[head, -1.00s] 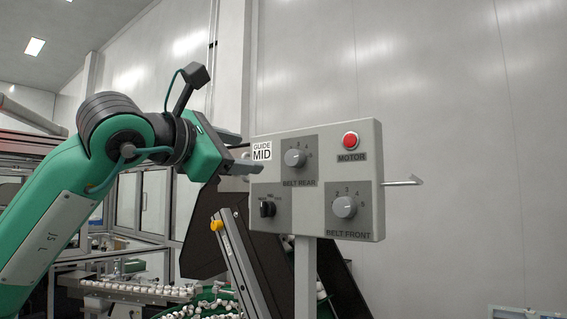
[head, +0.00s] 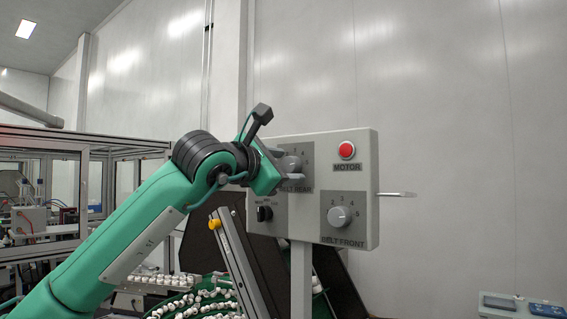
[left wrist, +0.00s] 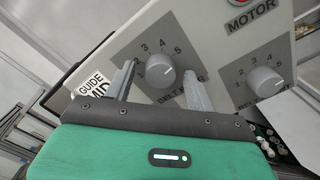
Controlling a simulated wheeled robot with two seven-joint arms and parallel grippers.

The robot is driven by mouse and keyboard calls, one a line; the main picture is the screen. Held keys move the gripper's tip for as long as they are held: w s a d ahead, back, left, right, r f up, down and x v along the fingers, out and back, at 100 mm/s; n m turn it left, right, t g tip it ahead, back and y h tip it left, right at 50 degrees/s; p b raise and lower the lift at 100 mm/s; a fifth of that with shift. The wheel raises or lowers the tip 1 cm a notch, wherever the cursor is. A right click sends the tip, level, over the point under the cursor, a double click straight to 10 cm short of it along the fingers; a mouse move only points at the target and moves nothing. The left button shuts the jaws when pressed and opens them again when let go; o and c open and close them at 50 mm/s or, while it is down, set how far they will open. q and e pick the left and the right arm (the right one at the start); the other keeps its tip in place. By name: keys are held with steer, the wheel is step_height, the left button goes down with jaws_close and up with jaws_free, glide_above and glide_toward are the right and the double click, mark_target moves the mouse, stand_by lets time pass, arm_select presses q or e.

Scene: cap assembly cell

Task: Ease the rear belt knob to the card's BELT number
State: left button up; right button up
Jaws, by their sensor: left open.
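The rear belt knob (left wrist: 160,70) is a round grey dial on a dark plate with numbers around it, labelled BELT REAR. In the head view the knob (head: 291,162) is partly hidden by my left gripper (head: 284,167). In the left wrist view the left gripper (left wrist: 159,74) is open, with one finger to each side of the knob. I cannot tell whether either finger touches it. The knob's exact setting is too small to read surely. A white card (left wrist: 94,84) reading GUIDE MID is partly covered by the gripper; no BELT number is readable. My right gripper is out of view.
The grey control panel (head: 364,205) also carries a red MOTOR button (head: 347,150), a BELT FRONT knob (head: 340,216) and a black selector (head: 264,213). A bar (head: 396,194) sticks out at its right. A yellow-knobbed rail (head: 236,260) stands below left.

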arm_select(q)
steer(key=shift+s, duration=0.2)
steer(key=shift+c, duration=1.4)
steer(key=c, duration=0.7)
steer(key=shift+f+n+b, duration=0.2)
steer(key=shift+n+b, duration=0.2)
steer(key=shift+b, duration=0.45)
steer(key=n+b, duration=0.3)
steer(key=b, duration=0.2)
steer(key=shift+f+n, duration=0.1)
steer(key=shift+n, duration=0.3)
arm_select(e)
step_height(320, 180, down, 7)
arm_select(q)
steer(key=n+b, duration=0.5)
steer(key=n, duration=0.1)
steer(key=shift+b, duration=0.3)
steer(key=shift+n+b, duration=0.5)
steer(key=shift+n, duration=0.5)
steer(key=shift+r+n+b, duration=0.2)
steer(key=shift+n+b, duration=0.5)
steer(key=shift+n, duration=1)
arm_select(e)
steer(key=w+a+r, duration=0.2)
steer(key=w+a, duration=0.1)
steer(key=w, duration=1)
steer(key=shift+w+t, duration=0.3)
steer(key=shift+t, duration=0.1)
